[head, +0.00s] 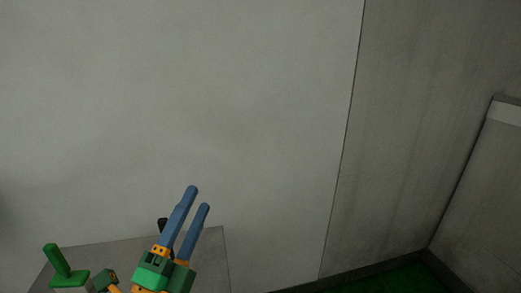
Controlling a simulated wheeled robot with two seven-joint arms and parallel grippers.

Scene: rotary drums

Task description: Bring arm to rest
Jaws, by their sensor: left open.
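My left gripper (198,199) shows at the bottom of the head view, left of centre. Its two blue fingers point up and slightly right, with a narrow gap between them and nothing in it. The gripper body is green and orange. It appears in front of a grey flat-topped block (212,255). My right gripper is not in view.
A green L-shaped piece (62,268) shows at the lower left; I cannot tell what it belongs to. A pale wall (200,100) fills the background and meets a darker wall (420,100) on the right. A strip of green floor (395,280) shows at lower right.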

